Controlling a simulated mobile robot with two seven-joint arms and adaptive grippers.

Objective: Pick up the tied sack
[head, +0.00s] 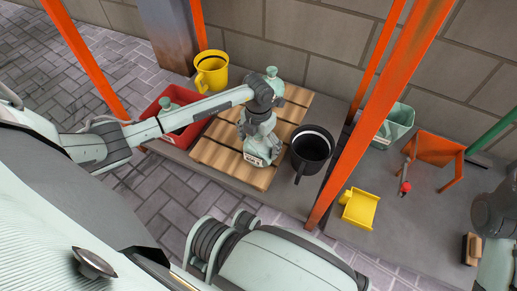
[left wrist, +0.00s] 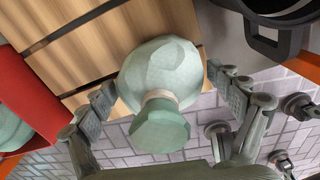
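A pale green tied sack (left wrist: 160,72) with a tan tie round its neck (left wrist: 158,97) stands between the fingers of my left gripper in the left wrist view. My left gripper (left wrist: 165,95) is open, with one finger on each side of the sack; whether a pad touches it, I cannot tell. In the head view the left gripper (head: 260,152) points down over the wooden pallet and largely hides this sack. A similar pale green sack (head: 272,80) shows behind my left arm, partly hidden. My right arm is at the right edge; its fingers are not clearly visible.
A red crate (head: 178,140) with another pale green sack (head: 166,103) is left of the slatted pallet (head: 214,156). A black bucket (head: 311,150) stands close on the right, a yellow bucket (head: 211,72) behind. An orange post (head: 365,125) rises right of the black bucket.

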